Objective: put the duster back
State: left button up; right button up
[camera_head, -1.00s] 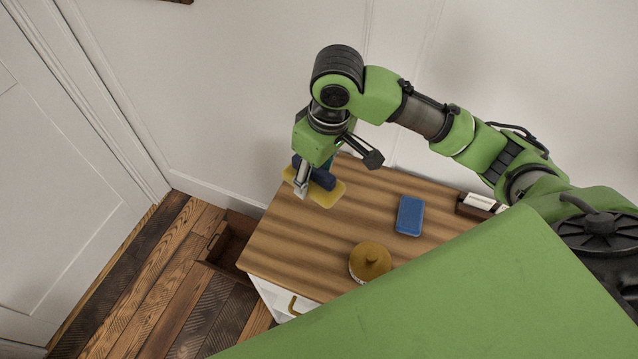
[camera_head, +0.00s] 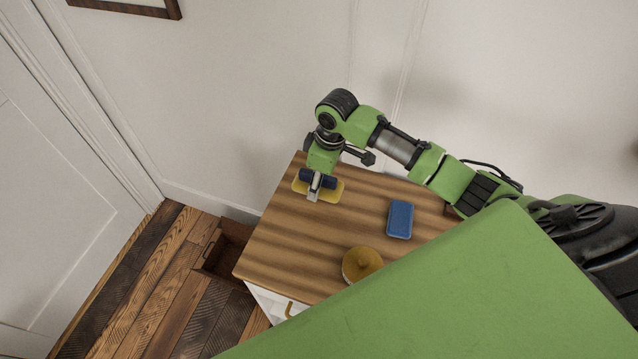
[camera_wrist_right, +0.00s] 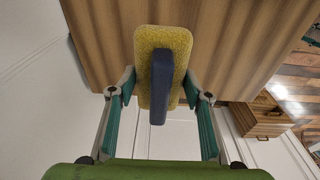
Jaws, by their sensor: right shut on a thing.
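The duster, a yellow pad with a dark blue handle (camera_head: 331,191), is at the far left part of the wooden cabinet top (camera_head: 290,235). My right gripper (camera_head: 315,190) is shut on it from above. In the right wrist view, the duster (camera_wrist_right: 163,45) lies between the two fingertips of my right gripper (camera_wrist_right: 160,88), with the handle towards the camera. Whether the pad touches the cabinet top or hangs just above it I cannot tell. My left gripper is not in view.
A blue block (camera_head: 400,219) and a round tan lidded pot (camera_head: 361,264) stand on the cabinet top to the right of the duster. A brown wooden crate (camera_head: 228,247) is on the floor at the cabinet's left. The left front of the top is clear.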

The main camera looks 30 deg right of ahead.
jog(key=w+f, duration=0.1)
jog(key=w+d+f, duration=0.1)
jog(key=f, duration=0.1)
jog(key=shift+w+d+f, duration=0.25)
jog(key=shift+w+f, duration=0.05)
jog(key=shift+w, duration=0.1)
jog(key=shift+f, duration=1.55)
jog(key=shift+f, duration=0.15)
jog(key=o, duration=1.1)
jog(key=shift+o, duration=0.2)
jog(key=r, duration=0.4)
jog(key=s+r, duration=0.1)
jog(key=r, duration=0.3)
jog(key=d+r, duration=0.1)
jog(key=r, duration=0.3)
jog(key=shift+s+d+r+b, duration=0.1)
jog(key=shift+s+b, duration=0.1)
jog(key=shift+b, duration=0.15)
